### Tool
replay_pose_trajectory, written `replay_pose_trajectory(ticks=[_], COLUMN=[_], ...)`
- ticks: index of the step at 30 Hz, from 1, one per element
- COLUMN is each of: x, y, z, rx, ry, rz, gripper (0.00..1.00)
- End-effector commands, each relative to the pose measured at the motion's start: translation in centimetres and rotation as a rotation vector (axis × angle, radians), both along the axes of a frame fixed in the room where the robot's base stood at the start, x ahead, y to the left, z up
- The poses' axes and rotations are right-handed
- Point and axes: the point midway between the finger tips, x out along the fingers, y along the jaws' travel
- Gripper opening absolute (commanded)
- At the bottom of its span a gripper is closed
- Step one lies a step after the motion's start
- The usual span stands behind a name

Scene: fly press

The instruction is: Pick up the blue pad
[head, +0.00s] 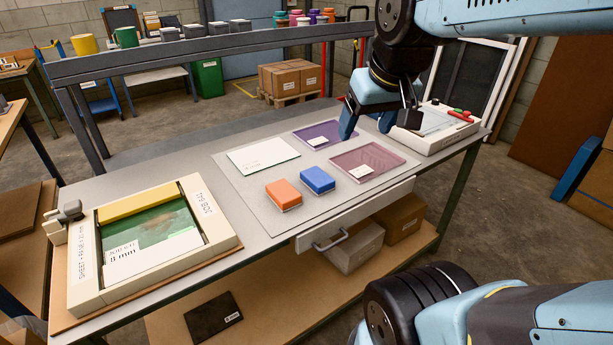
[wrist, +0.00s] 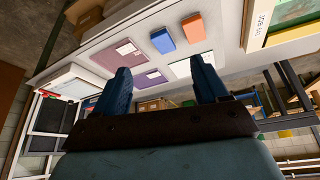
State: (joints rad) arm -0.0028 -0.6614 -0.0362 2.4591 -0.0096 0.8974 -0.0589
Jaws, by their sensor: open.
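The blue pad (head: 317,180) is a small block lying on the grey mat on the workbench, just right of an orange pad (head: 283,195). In the wrist view the blue pad (wrist: 163,41) lies beyond my fingertips, beside the orange pad (wrist: 193,28). My gripper (head: 367,118) is open and empty. It is above the back right of the bench, behind and to the right of the blue pad and apart from it. In the wrist view my two blue fingers (wrist: 162,74) are spread with nothing between them.
A framed box (head: 150,245) stands at the left end and a pale device (head: 436,128) at the right. A grey rail (head: 200,50) runs behind.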

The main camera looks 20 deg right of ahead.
Motion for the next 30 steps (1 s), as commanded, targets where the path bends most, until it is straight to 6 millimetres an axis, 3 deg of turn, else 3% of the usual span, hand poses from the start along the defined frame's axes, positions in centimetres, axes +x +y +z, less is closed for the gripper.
replay_pose_trajectory(ticks=[8, 17, 24, 30], x=[6.7, 14.1, 19.6, 23.1], y=[-0.2, -0.3, -0.3, -0.4], z=[-1.4, -4.9, -9.3, -13.2], rx=[-0.027, -0.048, -0.058, -0.062], ry=[0.117, 0.238, 0.335, 0.401], rz=[0.062, 0.136, 0.198, 0.244], gripper=[1.0, 1.0, 1.0, 1.0])
